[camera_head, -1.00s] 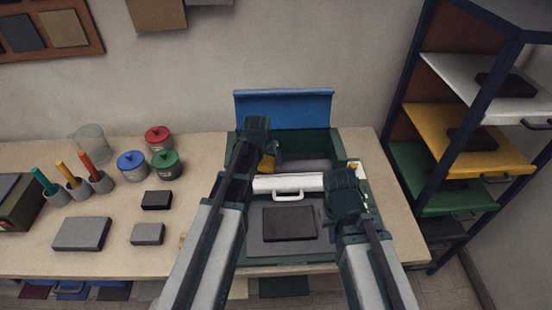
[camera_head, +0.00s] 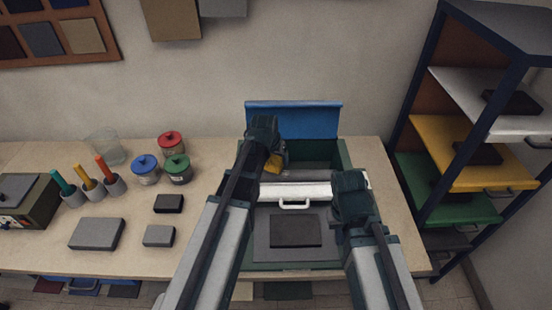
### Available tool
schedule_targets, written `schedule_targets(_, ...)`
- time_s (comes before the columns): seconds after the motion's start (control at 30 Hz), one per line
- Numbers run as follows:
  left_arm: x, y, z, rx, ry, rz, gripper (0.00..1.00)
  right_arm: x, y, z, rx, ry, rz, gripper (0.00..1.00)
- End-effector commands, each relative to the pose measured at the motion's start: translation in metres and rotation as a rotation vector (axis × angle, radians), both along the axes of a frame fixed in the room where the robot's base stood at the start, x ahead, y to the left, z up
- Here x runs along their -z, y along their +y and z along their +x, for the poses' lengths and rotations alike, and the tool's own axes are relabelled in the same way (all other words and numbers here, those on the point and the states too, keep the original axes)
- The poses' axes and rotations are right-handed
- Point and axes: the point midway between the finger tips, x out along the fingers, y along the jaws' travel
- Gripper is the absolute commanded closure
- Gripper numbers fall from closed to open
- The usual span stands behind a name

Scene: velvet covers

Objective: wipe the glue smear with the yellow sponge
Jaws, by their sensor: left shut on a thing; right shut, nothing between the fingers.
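My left gripper (camera_head: 270,150) is shut on the yellow sponge (camera_head: 273,163), over the left side of the green box (camera_head: 346,155) at the back of the table. Only part of the sponge shows beside the gripper, and I cannot tell whether it touches anything beneath. My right gripper (camera_head: 351,192) is shut and empty, near the right end of the white bar with a handle (camera_head: 294,193). I cannot make out the glue smear; my arms and grippers hide parts of the box and the table.
A blue flap (camera_head: 295,121) stands up behind the box. A dark block (camera_head: 296,231) lies on a grey mat (camera_head: 262,240) in front. Lidded jars (camera_head: 146,170), a glass beaker (camera_head: 106,148) and pen cups (camera_head: 93,194) stand at left. A shelf rack (camera_head: 470,152) stands at right.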

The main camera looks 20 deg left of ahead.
Motion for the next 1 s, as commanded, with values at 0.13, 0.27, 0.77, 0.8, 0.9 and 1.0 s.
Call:
schedule_targets(0.13,-0.015,0.000,0.000,0.000,0.000,0.000,0.71,-0.015,0.000,0.000,0.000,0.000,0.000,1.00)
schedule_targets(0.27,-0.014,0.000,0.000,0.000,0.000,0.000,0.71,-0.014,0.000,0.000,0.000,0.000,0.000,1.00)
schedule_targets(0.77,-0.037,0.000,0.000,0.000,0.000,0.000,0.71,-0.037,0.000,0.000,0.000,0.000,0.000,1.00)
schedule_targets(0.8,-0.040,0.000,0.000,0.000,0.000,0.000,0.71,-0.040,0.000,0.000,0.000,0.000,0.000,1.00)
schedule_targets(0.9,-0.046,0.000,0.000,0.000,0.000,0.000,0.71,-0.046,0.000,0.000,0.000,0.000,0.000,1.00)
schedule_targets(1.0,-0.045,0.000,0.000,0.000,0.000,0.000,0.71,-0.045,0.000,0.000,0.000,0.000,0.000,1.00)
